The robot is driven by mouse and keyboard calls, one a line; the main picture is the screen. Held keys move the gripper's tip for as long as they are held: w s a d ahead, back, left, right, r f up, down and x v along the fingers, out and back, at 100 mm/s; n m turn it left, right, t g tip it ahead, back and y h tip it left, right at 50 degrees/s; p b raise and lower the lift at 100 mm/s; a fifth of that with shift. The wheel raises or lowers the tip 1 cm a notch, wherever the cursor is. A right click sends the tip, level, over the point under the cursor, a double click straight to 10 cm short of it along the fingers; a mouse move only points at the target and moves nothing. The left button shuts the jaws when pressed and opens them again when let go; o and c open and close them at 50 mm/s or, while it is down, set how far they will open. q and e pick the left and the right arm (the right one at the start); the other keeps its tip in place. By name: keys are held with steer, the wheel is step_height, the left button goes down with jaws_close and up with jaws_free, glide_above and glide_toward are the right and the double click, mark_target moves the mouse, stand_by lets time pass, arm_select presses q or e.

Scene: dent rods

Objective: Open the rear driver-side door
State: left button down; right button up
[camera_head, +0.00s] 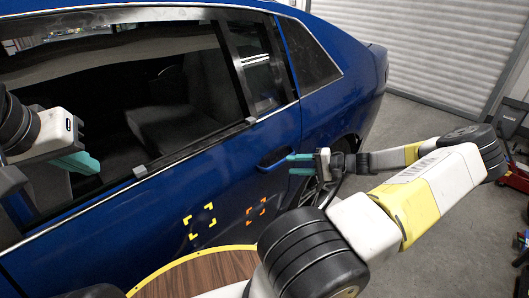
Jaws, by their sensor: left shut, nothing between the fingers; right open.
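The blue rear door (150,205) of the car fills the left and middle of the head view and looks closed.
Yellow corner marks (201,221) and orange ones (257,210) are on the lower door panel. A round wooden-topped surface (195,272) with a yellow edge is at the bottom. Grey floor is free at the right, before a white roller shutter (430,45). Red equipment (517,177) stands far right.

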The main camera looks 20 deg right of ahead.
mark_target(282, 163)
steer(key=shift+w+a+f+m+t, duration=0.15)
steer(key=shift+w+a+f+t, duration=0.3)
steer(key=shift+w, duration=0.4)
steer(key=shift+w+a+f+m+t, duration=0.25)
steer(key=shift+w+a, duration=0.3)
steer(key=shift+w, duration=0.35)
steer(key=shift+w+a+f+m+t, duration=0.1)
steer(key=shift+w+a+f+t, duration=0.35)
steer(key=shift+w, duration=0.4)
steer(key=shift+r, duration=0.1)
jaws_close()
